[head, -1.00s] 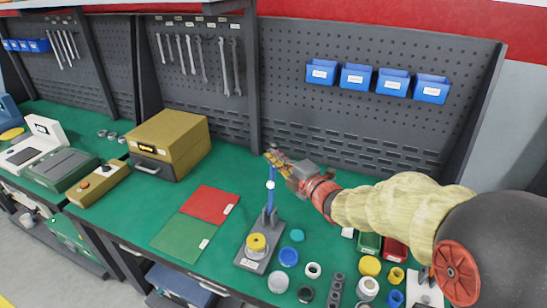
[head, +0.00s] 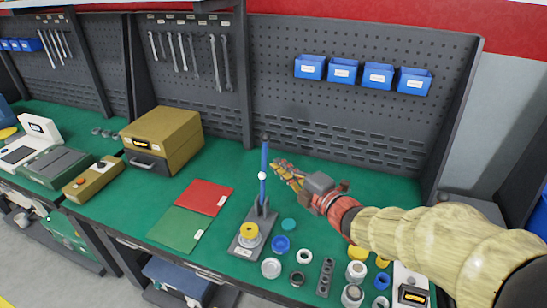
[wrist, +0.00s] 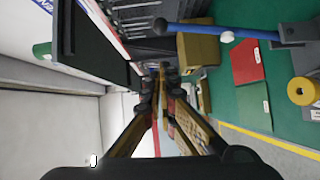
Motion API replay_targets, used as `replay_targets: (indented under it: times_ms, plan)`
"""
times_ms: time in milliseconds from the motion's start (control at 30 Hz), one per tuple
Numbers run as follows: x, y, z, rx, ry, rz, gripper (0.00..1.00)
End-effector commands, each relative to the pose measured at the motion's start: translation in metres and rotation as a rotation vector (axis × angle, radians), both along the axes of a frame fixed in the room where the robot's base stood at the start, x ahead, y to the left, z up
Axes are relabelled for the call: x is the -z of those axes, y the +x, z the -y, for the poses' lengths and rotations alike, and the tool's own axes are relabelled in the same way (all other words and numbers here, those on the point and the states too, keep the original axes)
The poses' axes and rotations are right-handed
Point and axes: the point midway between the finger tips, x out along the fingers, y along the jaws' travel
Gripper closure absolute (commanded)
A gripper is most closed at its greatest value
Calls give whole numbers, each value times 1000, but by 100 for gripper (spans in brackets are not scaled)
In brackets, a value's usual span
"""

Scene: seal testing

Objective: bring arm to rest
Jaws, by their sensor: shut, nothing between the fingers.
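My gripper (head: 283,167) is in the head view, at the end of my arm that reaches in from the right. It is shut and empty, above the green bench top, just right of the blue lever (head: 264,190) of the press-like stand. In the wrist view my fingers (wrist: 164,75) run up the middle, close together with nothing between them. The lever also shows in the wrist view (wrist: 200,29), apart from my fingers. The stand's base (head: 241,248) carries a yellow round part (head: 249,231).
Several caps, rings and jars lie right of the stand, partly below my arm. A red mat (head: 205,196) and a green mat (head: 178,229) lie left of it. A brown box (head: 165,138) stands at the back. Blue bins (head: 343,71) hang on the pegboard (head: 350,110).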

Motion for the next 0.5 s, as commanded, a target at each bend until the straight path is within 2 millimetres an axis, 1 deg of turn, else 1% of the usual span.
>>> replay_targets:
  times_ms: [133,167,267,367,400,467,500]
  plan:
    - [2,-5,5,6,21,-25,100]
    - [6,-4,7,15,29,-49,100]
    - [30,3,23,92,54,-173,100]
    - [72,5,54,240,104,-363,100]
    - [87,4,69,311,128,-439,100]
    - [104,-3,91,423,172,-547,100]
    - [112,-11,105,499,204,-611,100]
